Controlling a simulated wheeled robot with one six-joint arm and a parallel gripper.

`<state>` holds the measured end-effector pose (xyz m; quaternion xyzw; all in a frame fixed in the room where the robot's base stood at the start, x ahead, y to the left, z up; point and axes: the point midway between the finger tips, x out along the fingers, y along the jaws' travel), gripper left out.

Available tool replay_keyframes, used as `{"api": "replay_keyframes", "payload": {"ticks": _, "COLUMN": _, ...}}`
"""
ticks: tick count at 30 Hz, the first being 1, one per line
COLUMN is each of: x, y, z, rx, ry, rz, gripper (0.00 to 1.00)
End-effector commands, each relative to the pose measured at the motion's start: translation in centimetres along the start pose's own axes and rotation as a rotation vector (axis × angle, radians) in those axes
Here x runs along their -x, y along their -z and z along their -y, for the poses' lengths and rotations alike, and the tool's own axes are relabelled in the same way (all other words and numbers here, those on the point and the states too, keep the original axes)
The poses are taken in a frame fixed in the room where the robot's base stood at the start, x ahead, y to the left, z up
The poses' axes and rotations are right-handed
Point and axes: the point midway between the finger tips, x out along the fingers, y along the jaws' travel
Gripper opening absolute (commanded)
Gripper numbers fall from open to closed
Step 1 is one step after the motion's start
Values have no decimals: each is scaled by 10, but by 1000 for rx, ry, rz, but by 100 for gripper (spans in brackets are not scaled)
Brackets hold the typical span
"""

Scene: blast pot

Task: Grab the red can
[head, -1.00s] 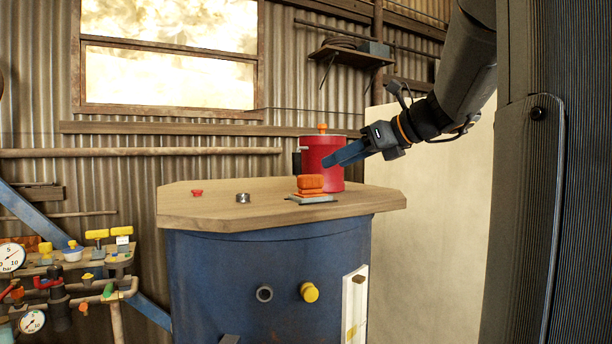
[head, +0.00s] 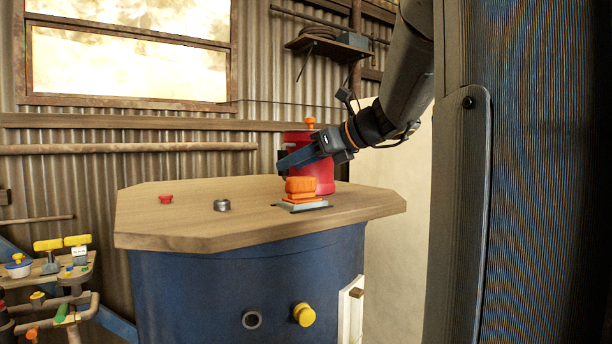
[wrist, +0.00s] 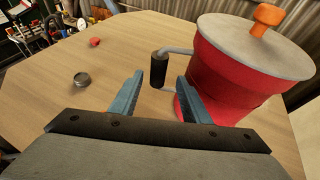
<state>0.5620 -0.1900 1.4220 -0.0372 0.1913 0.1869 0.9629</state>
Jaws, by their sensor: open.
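The red can (head: 323,176) stands upright on the wooden top of the blue drum. It has a grey lid with an orange knob (head: 310,122). In the wrist view the can (wrist: 232,88) fills the right side, and a black side handle (wrist: 158,70) on a grey bracket sticks out to its left. My gripper (head: 284,163) is open and crosses in front of the can in the head view, hiding part of it. In the wrist view my blue fingers (wrist: 158,88) are apart, with the handle ahead of the gap and the right finger close to the can's wall.
An orange block on a grey plate (head: 301,206) sits just in front of the can. A small metal ring (head: 222,205) and a red button-like piece (head: 165,199) lie further left on the wooden top (head: 190,228). A corrugated wall stands behind.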

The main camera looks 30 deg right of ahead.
Motion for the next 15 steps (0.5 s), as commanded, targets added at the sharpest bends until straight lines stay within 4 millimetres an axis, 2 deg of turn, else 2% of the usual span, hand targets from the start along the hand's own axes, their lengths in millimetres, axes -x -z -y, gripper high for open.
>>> {"api": "replay_keyframes", "payload": {"ticks": 7, "x": -35, "y": 0, "z": -5, "rx": -1, "ry": -4, "rz": -1, "gripper": 43}}
{"api": "replay_keyframes", "payload": {"ticks": 15, "x": -44, "y": 1, "z": -4, "rx": 0, "ry": 1, "rz": 0, "gripper": 43}}
